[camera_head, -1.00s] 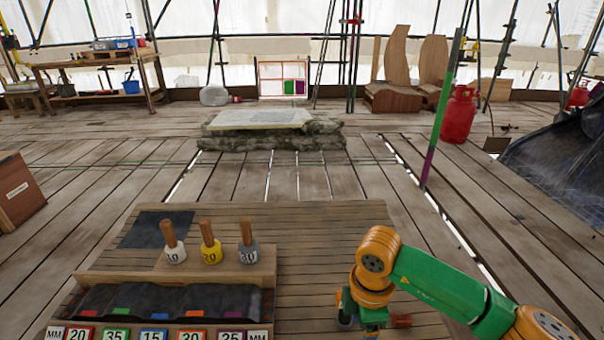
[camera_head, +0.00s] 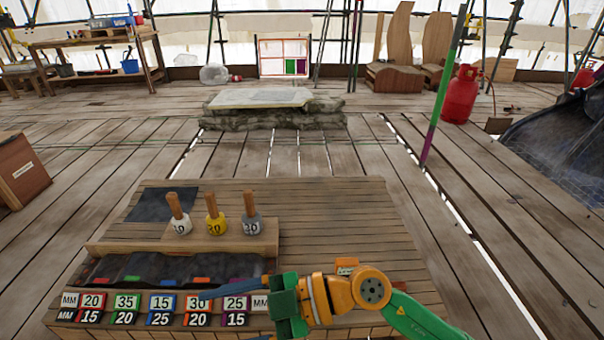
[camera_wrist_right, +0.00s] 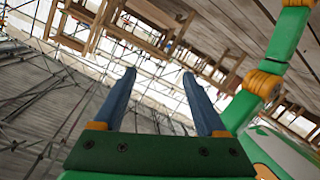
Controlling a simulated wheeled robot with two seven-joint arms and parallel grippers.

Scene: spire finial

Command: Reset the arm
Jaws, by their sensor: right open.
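My right arm comes in from the right across the front of the wooden worktable (camera_head: 330,215). My right gripper (camera_head: 207,294) lies low over the table's front edge in the head view, its blue fingers pointing left, near the number labels. In the right wrist view the two blue fingers (camera_wrist_right: 158,74) stand apart with nothing between them. My left gripper is not in view.
Three wooden-handled pots, white (camera_head: 180,229), yellow (camera_head: 215,226) and grey (camera_head: 252,226), stand on a wooden ledge. A dark tray (camera_head: 180,268) with coloured pieces sits before it. A small orange piece (camera_head: 347,264) lies behind the arm. The table's right half is mostly clear.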

